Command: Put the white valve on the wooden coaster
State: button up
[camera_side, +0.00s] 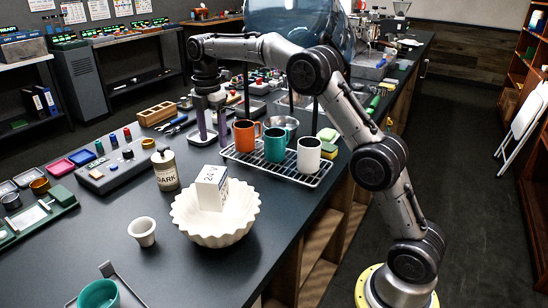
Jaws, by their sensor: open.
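A white box-shaped piece (211,188) marked "24V" stands tilted in a scalloped white bowl (215,232). It may be the white valve, but I cannot tell for sure. I cannot make out a wooden coaster. A small wooden tray with compartments (157,113) lies left of my gripper, farther back on the counter. My gripper (211,137) points down, open, behind the bowl and left of the mug rack. I see nothing held between its fingers.
A wire rack (240,158) holds an orange mug (246,136), a teal mug (275,145) and a white mug (309,154). A "DARK" bottle (165,170) and white cup (142,231) stand near the bowl.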

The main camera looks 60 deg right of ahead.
jog(key=s+a+r+m+t, duration=0.15)
jog(key=s+r+m, duration=0.25)
jog(key=s, duration=0.4)
jog(key=s+a+r+m+t, duration=0.1)
jog(key=s+a+r+m, duration=0.25)
jog(key=s, duration=0.45)
jog(key=s+a+f+m+t, duration=0.1)
jog(key=s+f+m, duration=0.2)
jog(key=s, duration=0.7)
jog(key=s+a+f+m+t, duration=0.1)
jog(key=s+f+m+t, duration=0.1)
jog(key=s+m, duration=0.5)
jog(key=s+f, duration=0.1)
jog(key=s, duration=0.2)
jog(key=shift+s+f, duration=0.3)
jog(key=shift+f, duration=0.1)
